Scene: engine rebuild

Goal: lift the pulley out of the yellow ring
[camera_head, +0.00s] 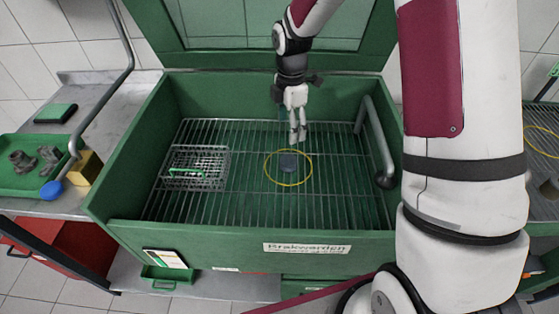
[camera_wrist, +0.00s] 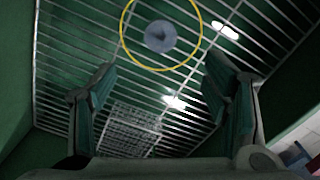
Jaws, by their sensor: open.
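The pulley (camera_head: 289,162) is a small dark blue-grey round piece lying on the wire grate inside the green wash tub. The yellow ring (camera_head: 267,176) is a thin hoop around it on the grate. In the wrist view the pulley (camera_wrist: 160,36) shows as a grey disc with a darker middle, inside the yellow ring (camera_wrist: 128,45), whose top edge is cut off by the frame. My gripper (camera_head: 297,137) hangs over the grate, just behind the ring in the head view. Its two fingers (camera_wrist: 158,85) are apart with nothing between them, and the pulley lies beyond their tips.
A wire basket (camera_head: 197,178) stands on the grate to the left. A grey pipe (camera_head: 377,143) runs along the tub's right side. The green tub walls (camera_head: 128,160) enclose the grate (camera_head: 245,205). A green tray (camera_head: 22,182) with metal parts lies outside at left.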

